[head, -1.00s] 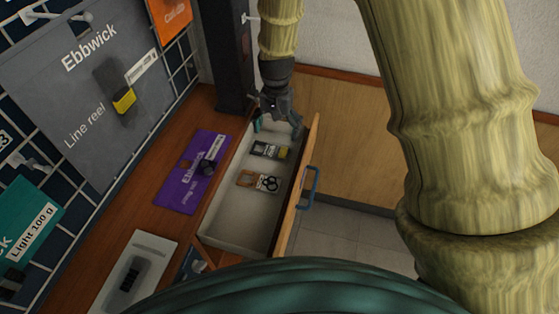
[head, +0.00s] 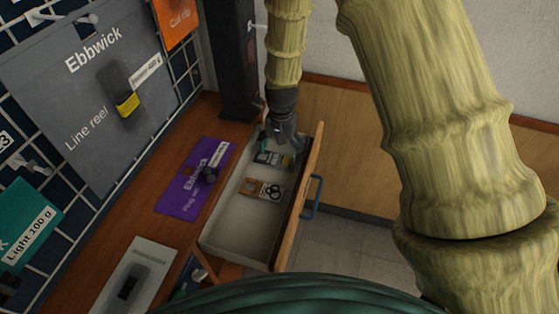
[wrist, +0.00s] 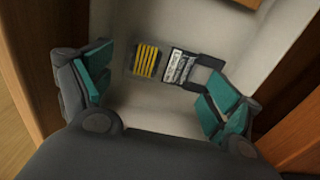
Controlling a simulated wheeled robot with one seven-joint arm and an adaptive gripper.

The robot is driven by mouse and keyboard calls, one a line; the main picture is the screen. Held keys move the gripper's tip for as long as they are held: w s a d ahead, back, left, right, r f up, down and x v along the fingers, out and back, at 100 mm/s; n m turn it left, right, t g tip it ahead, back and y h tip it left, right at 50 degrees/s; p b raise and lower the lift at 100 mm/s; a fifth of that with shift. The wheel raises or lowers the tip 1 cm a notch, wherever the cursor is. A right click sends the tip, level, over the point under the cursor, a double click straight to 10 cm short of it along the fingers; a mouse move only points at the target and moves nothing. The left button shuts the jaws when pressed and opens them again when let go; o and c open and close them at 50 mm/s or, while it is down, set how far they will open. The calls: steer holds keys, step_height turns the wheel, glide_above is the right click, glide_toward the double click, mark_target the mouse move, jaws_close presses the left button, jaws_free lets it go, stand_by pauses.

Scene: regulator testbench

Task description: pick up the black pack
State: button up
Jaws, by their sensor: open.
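The black pack (head: 266,158) lies in the far half of the open drawer (head: 240,225). In the wrist view the black pack (wrist: 181,67) shows a pale printed label, a black end on the right and a yellow-striped part on the left. My gripper (head: 281,142) is over the far end of the drawer and partly covers the pack in the head view. In the wrist view my gripper (wrist: 158,88) is open, with teal pads left and right of the pack. The right fingertip appears close to the pack's black end; I cannot tell whether they touch.
A brown pack with dark rings (head: 263,190) lies nearer in the drawer. The drawer walls and wooden front (head: 305,190), with a blue handle (head: 312,197), surround the pack. A purple pack (head: 197,177) lies on the worktop to the left. The near drawer floor is clear.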

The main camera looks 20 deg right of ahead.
mark_target(281, 158)
steer(key=f, duration=0.4)
steer(key=shift+w+d, duration=0.15)
steer(key=shift+w, duration=0.05)
steer(key=shift+c, duration=0.2)
steer(key=c, duration=0.7)
steer(key=shift+o, duration=0.2)
steer(key=shift+r, duration=0.1)
step_height(281, 158, up, 7)
steer(key=shift+s+f, duration=0.1)
steer(key=s+a, duration=1.1)
steer(key=s, duration=0.5)
steer(key=shift+s+a, duration=0.15)
